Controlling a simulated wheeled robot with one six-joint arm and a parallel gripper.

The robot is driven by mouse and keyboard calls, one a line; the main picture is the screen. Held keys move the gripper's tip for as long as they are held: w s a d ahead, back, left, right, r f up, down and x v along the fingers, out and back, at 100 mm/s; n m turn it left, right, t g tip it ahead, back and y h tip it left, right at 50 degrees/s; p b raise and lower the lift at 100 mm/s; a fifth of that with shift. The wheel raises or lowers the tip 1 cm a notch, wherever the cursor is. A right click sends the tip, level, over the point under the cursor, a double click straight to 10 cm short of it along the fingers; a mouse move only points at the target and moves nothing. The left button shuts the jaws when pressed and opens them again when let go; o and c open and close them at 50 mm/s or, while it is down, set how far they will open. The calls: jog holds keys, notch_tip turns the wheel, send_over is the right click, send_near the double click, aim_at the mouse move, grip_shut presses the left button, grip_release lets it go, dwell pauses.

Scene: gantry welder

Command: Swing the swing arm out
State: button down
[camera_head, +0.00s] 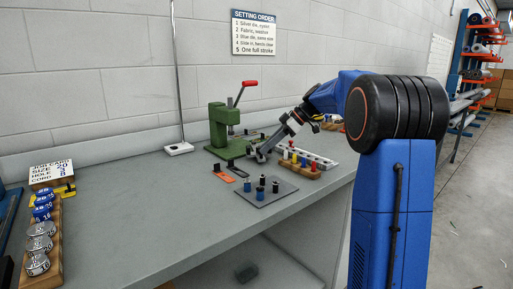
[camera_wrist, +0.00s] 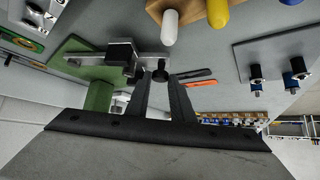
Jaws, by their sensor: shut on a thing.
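The green press (camera_head: 218,128) with a red-tipped lever (camera_head: 249,84) stands on the bench against the wall. The swing arm (camera_wrist: 88,59) shows in the wrist view as a pale bar with a dark block, reaching out from the green press body (camera_wrist: 98,98). My gripper (camera_head: 258,153) is low beside the press, to its right. In the wrist view my gripper's fingers (camera_wrist: 162,82) are closed around a small dark knob (camera_wrist: 161,75) at the end of the bar. In the head view my gripper largely hides the swing arm.
A grey plate (camera_head: 262,193) with several dark and blue pegs lies in front. A wooden block with colored pegs (camera_head: 299,166) and a pale strip (camera_head: 313,158) are to the right. An orange tag (camera_head: 222,172) lies before the press. The left bench is clear up to the die rack (camera_head: 55,240).

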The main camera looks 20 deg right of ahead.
jog(key=shift+d+n+g+y, duration=0.3)
jog(key=shift+d+n+g, duration=0.55)
jog(key=shift+d, duration=0.7)
jog(key=c, duration=1.5)
grip_release()
jog(key=shift+d, duration=0.1)
jog(key=shift+c, duration=0.2)
jog(key=v, duration=1.7)
jog(key=shift+s, duration=0.2)
jog(key=shift+r, duration=0.1)
